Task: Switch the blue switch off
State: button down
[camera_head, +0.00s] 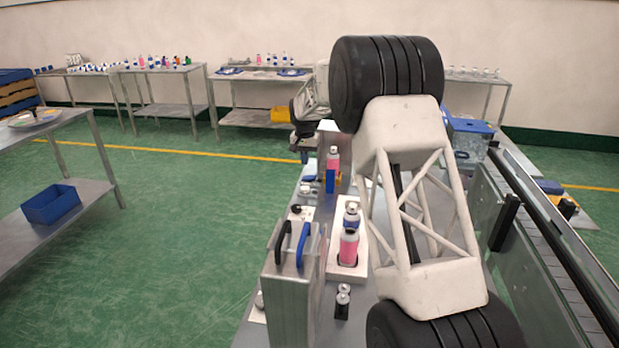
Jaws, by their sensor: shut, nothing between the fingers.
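A blue switch lever (303,244) stands up from the top of a grey metal box (290,310) at the near end of the workbench. A black lever (282,241) of similar shape stands just left of it, and both point upward. I cannot tell from its pose whether the blue switch is on or off. My gripper (304,157) is small in view at the far end of the bench, beyond the box and well apart from both levers. It is shut and appears empty; its fingertips are hard to make out.
A small dark holder (342,306) stands near the box. A conveyor (545,260) runs along the right.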

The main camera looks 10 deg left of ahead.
jog(key=shift+r, duration=0.7)
jog(key=s+d+r+t, duration=0.1)
jog(key=s+d+r, duration=0.9)
jog(key=s+d, duration=0.4)
jog(key=s+d+r, duration=1)
jog(key=s+d, duration=0.2)
jog(key=s, duration=0.4)
jog(key=s+d+f, duration=0.2)
jog(key=s+d, duration=0.2)
jog(key=s, duration=0.8)
jog(key=s+d+f+t, duration=0.1)
jog(key=s+d+f, duration=0.2)
jog(key=s, duration=1)
jog(key=s+d+f, duration=0.2)
jog(key=s+d, duration=0.4)
jog(key=s, duration=0.7)
jog(key=shift+s+d+f+t, duration=0.25)
jog(key=shift+f+t, duration=0.05)
jog(key=shift+f, duration=0.1)
